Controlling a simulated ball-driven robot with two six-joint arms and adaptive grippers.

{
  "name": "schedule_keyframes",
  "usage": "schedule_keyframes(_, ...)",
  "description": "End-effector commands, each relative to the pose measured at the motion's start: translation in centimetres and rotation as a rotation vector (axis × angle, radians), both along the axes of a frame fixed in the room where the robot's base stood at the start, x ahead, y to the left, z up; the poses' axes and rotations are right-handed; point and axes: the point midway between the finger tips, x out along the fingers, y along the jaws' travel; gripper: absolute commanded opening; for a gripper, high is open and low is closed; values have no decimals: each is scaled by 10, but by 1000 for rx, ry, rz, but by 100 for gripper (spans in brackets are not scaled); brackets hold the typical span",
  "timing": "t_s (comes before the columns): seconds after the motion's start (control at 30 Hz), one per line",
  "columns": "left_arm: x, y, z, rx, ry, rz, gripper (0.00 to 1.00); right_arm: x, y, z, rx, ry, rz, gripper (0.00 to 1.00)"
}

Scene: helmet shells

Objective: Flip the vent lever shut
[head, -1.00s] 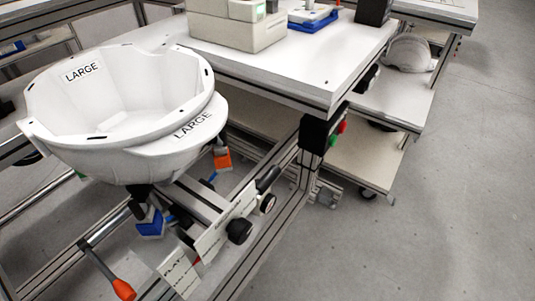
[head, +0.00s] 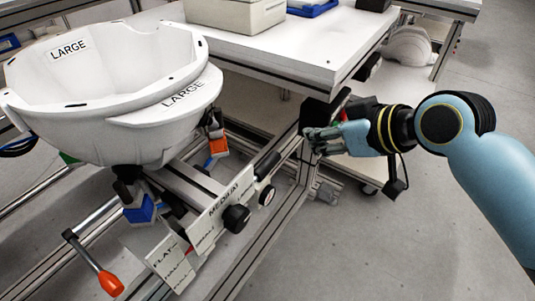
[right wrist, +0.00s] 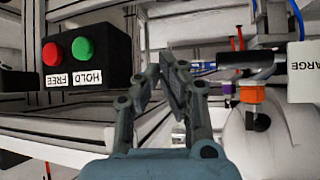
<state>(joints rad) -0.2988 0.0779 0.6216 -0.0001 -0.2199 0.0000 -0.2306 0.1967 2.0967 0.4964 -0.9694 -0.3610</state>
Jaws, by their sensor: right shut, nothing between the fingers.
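A lever with an orange-red grip (head: 110,284) and a silver shaft shows at the lower left of the head view, angled down toward the right. I see no vent marking on it, so I cannot tell if it is the vent lever. White helmet shells marked LARGE (head: 125,115) sit nested on a stand above it. My right gripper (head: 310,137) is shut and empty, beside the bench's front corner, right of the shells and apart from the lever. Its closed fingers also show in the right wrist view (right wrist: 172,62). My left gripper is out of view.
A black box with red and green buttons (right wrist: 75,60), labelled FREE and HOLD, is near my right gripper. A rail with black knobs (head: 236,218) and label plates lies below the shells. An orange clip (head: 218,146) hangs beside them.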

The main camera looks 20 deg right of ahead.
Motion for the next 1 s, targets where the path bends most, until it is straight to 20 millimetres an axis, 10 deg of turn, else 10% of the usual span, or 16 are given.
schedule_keyframes(0.5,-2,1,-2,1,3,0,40,4,7,16,2,-29,26,0)
schedule_keyframes(1.0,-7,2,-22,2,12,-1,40,73,40,-44,4,-26,25,0)
